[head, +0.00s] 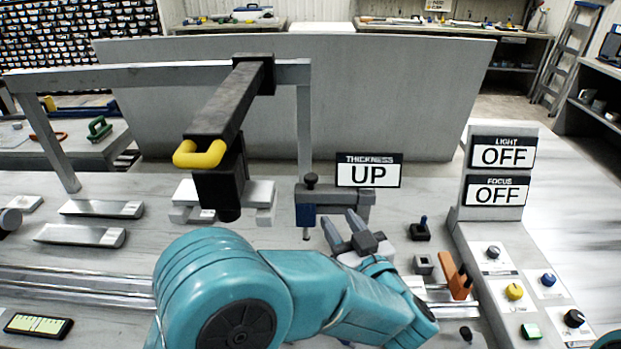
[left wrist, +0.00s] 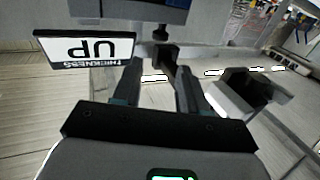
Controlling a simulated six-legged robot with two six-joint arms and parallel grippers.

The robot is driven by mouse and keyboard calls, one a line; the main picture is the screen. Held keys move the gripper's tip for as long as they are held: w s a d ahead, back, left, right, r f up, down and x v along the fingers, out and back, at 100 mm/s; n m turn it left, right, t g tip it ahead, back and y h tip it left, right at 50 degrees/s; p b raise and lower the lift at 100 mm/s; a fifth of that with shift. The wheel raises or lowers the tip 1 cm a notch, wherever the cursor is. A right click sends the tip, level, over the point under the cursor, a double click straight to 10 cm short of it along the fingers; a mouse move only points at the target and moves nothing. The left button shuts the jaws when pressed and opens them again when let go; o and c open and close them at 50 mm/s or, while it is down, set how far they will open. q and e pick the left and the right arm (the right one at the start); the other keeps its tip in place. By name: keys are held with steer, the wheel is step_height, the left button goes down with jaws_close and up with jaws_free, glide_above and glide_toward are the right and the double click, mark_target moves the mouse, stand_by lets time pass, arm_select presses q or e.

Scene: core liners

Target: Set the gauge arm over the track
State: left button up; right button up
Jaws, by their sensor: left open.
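The thickness gauge (head: 345,195) is a grey arm with a dark upright, a black knob on top and a blue tip below. Its sign (head: 372,172) reads THICKNESS UP; the sign shows upside down in the left wrist view (left wrist: 85,48). The metal track (head: 80,284) runs along the front of the bench, partly hidden behind my left arm. My left gripper (head: 341,224) is open, just in front of and below the gauge arm in the picture. In the left wrist view its fingers (left wrist: 156,68) point toward a dark stem and knob (left wrist: 161,33); I cannot tell whether they touch.
A black overhead arm with a yellow handle (head: 201,154) hangs left of the gauge. A control panel (head: 525,270) with knobs and LIGHT OFF and FOCUS OFF signs (head: 497,172) stands at right. An orange piece (head: 456,274) stands by the track's right end. Metal bars (head: 80,234) lie at left.

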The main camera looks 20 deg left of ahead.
mark_target(313, 184)
arm_select(q)
steer(key=p+x, duration=0.3)
steer(key=x, duration=1.2)
steer(key=shift+f, duration=0.15)
steer(key=shift+w+a, duration=0.15)
steer(key=shift+a, duration=0.05)
jaws_close()
